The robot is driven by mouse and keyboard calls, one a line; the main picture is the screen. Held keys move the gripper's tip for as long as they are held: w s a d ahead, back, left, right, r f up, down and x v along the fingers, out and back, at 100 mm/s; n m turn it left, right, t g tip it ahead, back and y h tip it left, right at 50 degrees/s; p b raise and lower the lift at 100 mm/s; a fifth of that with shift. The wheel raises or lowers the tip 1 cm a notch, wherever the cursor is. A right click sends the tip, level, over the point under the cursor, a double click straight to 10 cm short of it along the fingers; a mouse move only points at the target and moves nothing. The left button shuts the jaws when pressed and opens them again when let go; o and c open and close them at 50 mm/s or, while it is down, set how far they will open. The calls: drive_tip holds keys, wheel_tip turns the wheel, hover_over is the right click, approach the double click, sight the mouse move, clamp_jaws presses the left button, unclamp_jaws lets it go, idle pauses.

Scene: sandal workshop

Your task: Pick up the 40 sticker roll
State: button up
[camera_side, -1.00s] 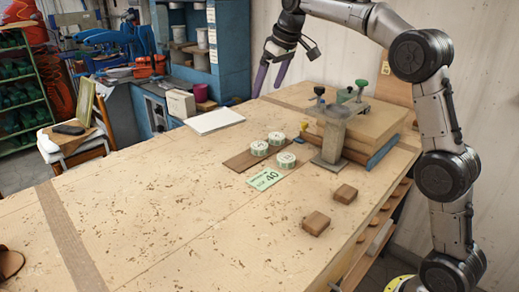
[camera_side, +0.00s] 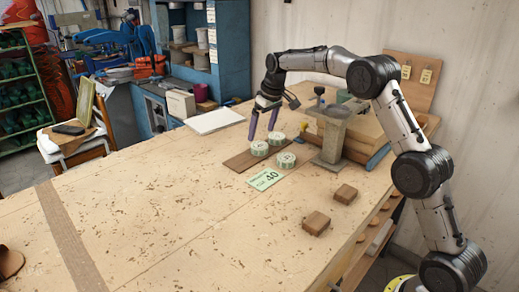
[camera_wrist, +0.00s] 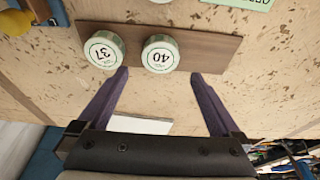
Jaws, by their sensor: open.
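The 40 sticker roll (camera_wrist: 160,56) is a short white and green roll lying flat on a brown board, its number upside down in the wrist view. In the side view it appears to be the left roll (camera_side: 259,148). The 37 roll (camera_wrist: 104,51) sits beside it, to the left in the wrist view. A third roll (camera_side: 286,160) stands nearer the green card; its number cannot be read. My gripper (camera_side: 262,135) is open and empty, pointing down just behind the rolls. In the wrist view its purple fingertips (camera_wrist: 160,73) spread either side of the 40 roll, not holding it.
The brown board (camera_side: 236,163) lies under the rolls. A green 40 card (camera_side: 266,179) is in front. Two wooden blocks (camera_side: 316,222) lie in front.

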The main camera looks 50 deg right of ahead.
sight(259, 145)
drive_tip(key=x, duration=0.5)
drive_tip(key=shift+s+f, duration=0.15)
drive_tip(key=shift+s, duration=0.15)
drive_tip(key=c, duration=1.4)
wheel_tip(259, 145, up, 18)
drive_tip(key=shift+r, duration=0.1)
